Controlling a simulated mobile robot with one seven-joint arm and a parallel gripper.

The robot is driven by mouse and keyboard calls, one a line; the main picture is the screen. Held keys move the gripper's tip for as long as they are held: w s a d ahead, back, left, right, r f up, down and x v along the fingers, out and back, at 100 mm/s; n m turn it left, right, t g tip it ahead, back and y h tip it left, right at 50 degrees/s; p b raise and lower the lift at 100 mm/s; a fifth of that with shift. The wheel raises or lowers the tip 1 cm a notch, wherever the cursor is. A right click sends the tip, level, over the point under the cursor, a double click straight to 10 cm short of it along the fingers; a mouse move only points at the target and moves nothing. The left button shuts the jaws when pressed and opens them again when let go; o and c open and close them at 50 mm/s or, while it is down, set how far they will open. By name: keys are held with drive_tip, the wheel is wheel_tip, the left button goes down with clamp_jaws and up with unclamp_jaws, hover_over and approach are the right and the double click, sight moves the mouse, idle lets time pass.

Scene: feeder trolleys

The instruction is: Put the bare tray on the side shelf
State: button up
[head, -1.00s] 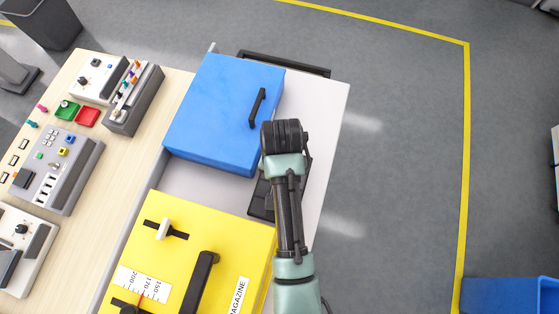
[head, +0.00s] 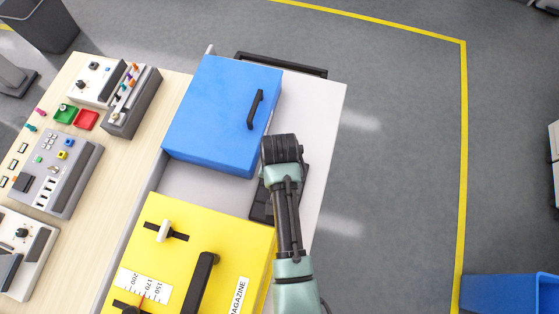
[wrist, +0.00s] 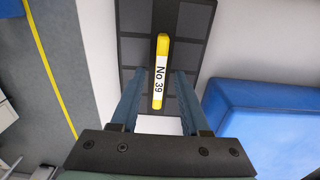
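In the head view the tray (head: 261,207) lies between the blue box and the yellow box, partly hidden by my arm. My gripper (wrist: 157,78) is open, with one finger on each side of the yellow strip and gaps between. A pale shelf-like surface (head: 322,115) runs along the trolley's right side; I cannot tell whether the tray overlaps it.
The blue box (head: 220,110) with a black handle stands beyond the tray. The yellow box (head: 215,235) with a lever and scale is nearer. A wooden bench (head: 125,180) with control panels is at left. Clear floor and a blue bin (head: 510,293) are at right.

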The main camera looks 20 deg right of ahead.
wheel_tip(320, 180, up, 12)
drive_tip(key=shift+r, duration=0.2)
idle(0.4)
